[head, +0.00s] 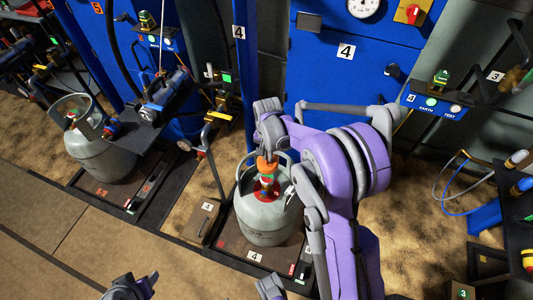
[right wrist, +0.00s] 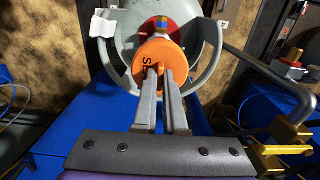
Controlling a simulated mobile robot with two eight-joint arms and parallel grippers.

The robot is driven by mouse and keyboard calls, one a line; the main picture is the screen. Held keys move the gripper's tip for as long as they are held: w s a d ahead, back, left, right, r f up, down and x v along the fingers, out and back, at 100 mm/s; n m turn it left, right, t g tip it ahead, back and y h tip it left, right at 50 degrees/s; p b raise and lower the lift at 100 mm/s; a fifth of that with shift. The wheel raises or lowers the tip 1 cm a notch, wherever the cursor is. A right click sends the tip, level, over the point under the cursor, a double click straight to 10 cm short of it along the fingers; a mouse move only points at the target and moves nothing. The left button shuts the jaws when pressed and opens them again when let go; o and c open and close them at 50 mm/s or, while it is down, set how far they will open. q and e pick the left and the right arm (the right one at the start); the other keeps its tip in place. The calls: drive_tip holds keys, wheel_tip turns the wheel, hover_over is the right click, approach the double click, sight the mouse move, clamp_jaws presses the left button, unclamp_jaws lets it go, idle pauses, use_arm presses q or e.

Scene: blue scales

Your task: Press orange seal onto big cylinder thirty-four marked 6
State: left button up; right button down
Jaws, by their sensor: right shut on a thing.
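The orange seal (head: 267,168) shows in the head view just above the red valve part of a big grey cylinder (head: 263,222). In the right wrist view the seal (right wrist: 165,62) has dark letters on its face. My right gripper (right wrist: 161,73) is shut on it, inside the collar of the cylinder (right wrist: 130,21). I cannot tell whether the seal touches the valve, which it partly hides. The cylinder stands upright on a scale (head: 238,247) marked 4; I see no 6. My left gripper (head: 133,288) is partly in view at the bottom edge, its jaws unclear.
Another grey cylinder (head: 95,155) stands on a scale at the left. A hose (head: 445,183) and a dark stand are at the right. Brown floor lies in front.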

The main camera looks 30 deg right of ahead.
drive_tip(key=shift+f, duration=0.15)
drive_tip(key=shift+f+b, duration=0.2)
drive_tip(key=shift+b, duration=0.15)
drive_tip(key=b, duration=0.6)
hover_over(267, 178)
drive_tip(key=shift+d+f, duration=0.1)
drive_tip(key=shift+f, duration=3.7)
drive_tip(key=shift+f+b, duration=1.1)
drive_tip(key=shift+f, duration=0.6)
drive_tip(key=c, duration=0.9)
unclamp_jaws()
drive_tip(key=shift+r, duration=0.1)
